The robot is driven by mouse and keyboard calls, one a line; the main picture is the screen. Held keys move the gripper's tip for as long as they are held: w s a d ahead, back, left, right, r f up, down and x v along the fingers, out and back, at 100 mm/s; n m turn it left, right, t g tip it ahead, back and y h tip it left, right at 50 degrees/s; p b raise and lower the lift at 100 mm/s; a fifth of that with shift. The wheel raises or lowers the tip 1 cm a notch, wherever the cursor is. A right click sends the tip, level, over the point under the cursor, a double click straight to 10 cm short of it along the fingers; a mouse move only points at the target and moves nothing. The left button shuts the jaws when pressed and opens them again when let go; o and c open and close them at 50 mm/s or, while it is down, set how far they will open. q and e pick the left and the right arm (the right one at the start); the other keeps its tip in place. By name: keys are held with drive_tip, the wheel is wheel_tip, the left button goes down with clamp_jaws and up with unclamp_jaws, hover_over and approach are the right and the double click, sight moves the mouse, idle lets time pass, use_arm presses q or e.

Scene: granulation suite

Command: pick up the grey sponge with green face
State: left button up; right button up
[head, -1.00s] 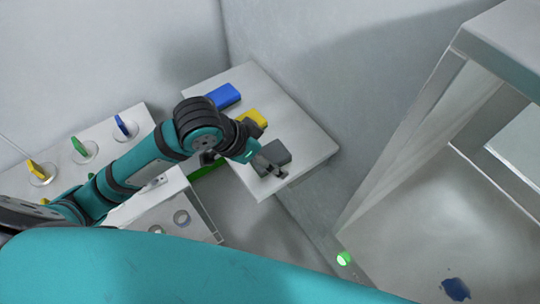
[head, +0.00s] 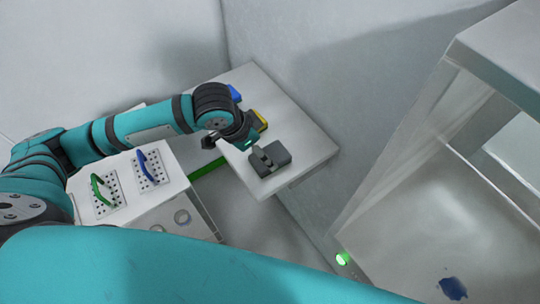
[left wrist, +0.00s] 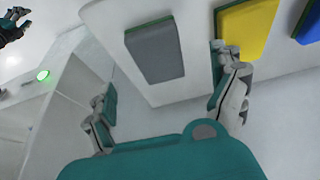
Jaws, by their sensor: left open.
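The grey sponge with green face (head: 281,154) lies on the white table (head: 307,130) near its front corner. Contact is not visible. A dark jointed part at the upper left edge there looks like my right gripper (left wrist: 12,26), cut off.
A yellow sponge (left wrist: 246,28) lies beside the grey one, close to a left finger in the picture. A blue sponge (left wrist: 309,24) is beyond it. A white unit with green and blue handles (head: 148,167) stands left of the table. A wall rises behind.

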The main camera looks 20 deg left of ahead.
sight(268, 154)
use_arm(q)
drive_tip(key=shift+w+d+f, duration=0.2)
drive_tip(key=shift+f, duration=0.45)
drive_tip(key=p+x, duration=0.1)
drive_tip(key=x, duration=0.3)
drive_tip(key=shift+d+p, duration=0.2)
drive_tip(key=shift+p, duration=0.1)
drive_tip(key=shift+w+d+f, duration=0.1)
drive_tip(key=shift+w+f, duration=0.1)
drive_tip(key=shift+f, duration=0.35)
drive_tip(key=shift+f+p, duration=0.2)
drive_tip(key=shift+p, duration=0.1)
